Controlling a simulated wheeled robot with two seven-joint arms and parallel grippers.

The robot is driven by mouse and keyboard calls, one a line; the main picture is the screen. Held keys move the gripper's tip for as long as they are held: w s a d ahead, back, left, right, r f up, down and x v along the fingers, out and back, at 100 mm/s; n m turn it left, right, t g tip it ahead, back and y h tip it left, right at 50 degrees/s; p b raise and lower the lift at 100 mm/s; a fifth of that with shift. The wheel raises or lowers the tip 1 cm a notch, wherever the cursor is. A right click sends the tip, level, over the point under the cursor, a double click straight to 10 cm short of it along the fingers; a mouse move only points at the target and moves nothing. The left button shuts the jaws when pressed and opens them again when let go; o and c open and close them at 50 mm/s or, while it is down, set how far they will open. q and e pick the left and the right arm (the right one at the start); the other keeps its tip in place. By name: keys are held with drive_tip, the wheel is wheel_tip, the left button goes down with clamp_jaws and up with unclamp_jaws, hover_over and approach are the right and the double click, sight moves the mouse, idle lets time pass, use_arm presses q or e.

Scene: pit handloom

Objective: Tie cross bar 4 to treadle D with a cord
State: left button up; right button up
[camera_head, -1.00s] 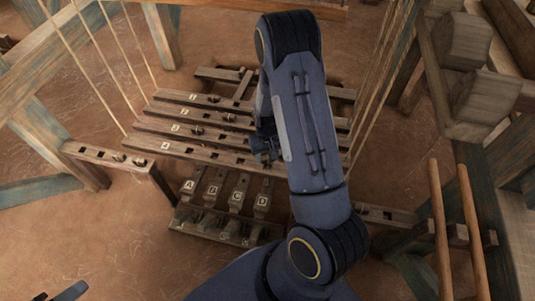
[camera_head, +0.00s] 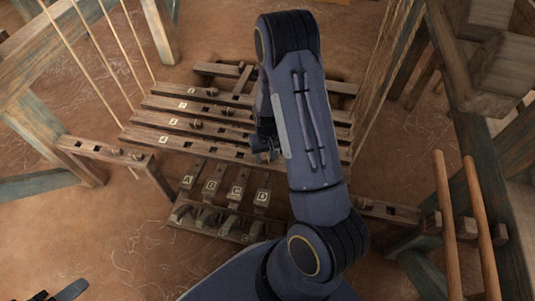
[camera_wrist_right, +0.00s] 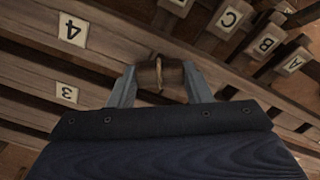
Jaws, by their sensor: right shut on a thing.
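Cross bar 4 (camera_head: 222,150) is the nearest of the labelled wooden bars in the head view; its label also shows in the right wrist view (camera_wrist_right: 72,30). Treadle D (camera_head: 262,196) is the rightmost of the lettered treadles, just in front of the bars. In the right wrist view its label is cut by the top edge. My right gripper (camera_head: 266,152) is over the bar's right part, partly hidden by my arm. In the wrist view it is shut on a short brown piece with a pale cord strand (camera_wrist_right: 160,78). My left gripper (camera_head: 72,290) shows only partly.
Cross bar 3 (camera_head: 217,136) lies behind bar 4. Treadle C (camera_head: 236,196) is close beside D. Hanging cords (camera_head: 385,85) rise at the right. A slotted side rail (camera_head: 105,152) stands at the left. Two wooden rods (camera_head: 446,215) stand at the right. Bare floor (camera_head: 85,225) lies front left.

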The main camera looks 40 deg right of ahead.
drive_tip(key=o, duration=1)
drive_tip(key=shift+o, duration=0.2)
wheel_tip(320, 180, up, 8)
drive_tip(key=p, duration=0.3)
drive_tip(key=shift+f, duration=0.1)
wheel_tip(320, 180, up, 7)
drive_tip(key=p, duration=0.6)
